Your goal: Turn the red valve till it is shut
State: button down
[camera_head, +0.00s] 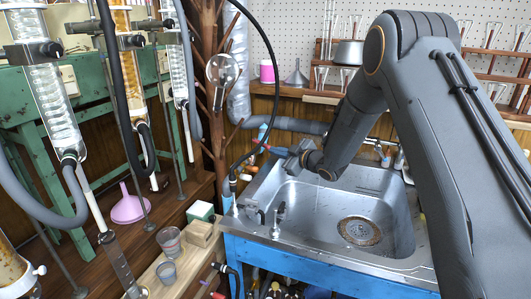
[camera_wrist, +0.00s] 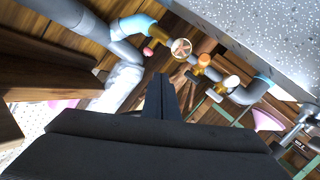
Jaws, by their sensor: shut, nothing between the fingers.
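In the head view my gripper (camera_head: 284,153) is over the far left corner of the sink, close to a small red part (camera_head: 268,147) on the pipework by the wall. I cannot tell whether they touch. In the wrist view my gripper (camera_wrist: 164,80) shows as dark fingers closed together, with nothing between them. How far the valve is turned cannot be told.
The steel sink (camera_head: 315,205) on a blue frame lies below my arm. A branched brown stand (camera_head: 208,90) and black hose are left of the gripper. Orange-capped (camera_wrist: 204,60) and white-capped (camera_wrist: 231,82) fittings sit right of the wheel. Glassware on the left crowds the bench.

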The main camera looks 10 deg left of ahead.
aim_at(265, 145)
jog(key=w+a+f+n+t+h+b, duration=0.1)
jog(key=w+a+n+t, duration=0.3)
jog(key=n, duration=0.5)
jog(key=shift+w+a+f, duration=0.55)
jog(key=shift+w+f, duration=0.35)
jog(key=shift+w, duration=0.1)
jog(key=shift+a, duration=0.1)
jog(key=shift+w+b, duration=0.1)
jog(key=shift+b, duration=0.3)
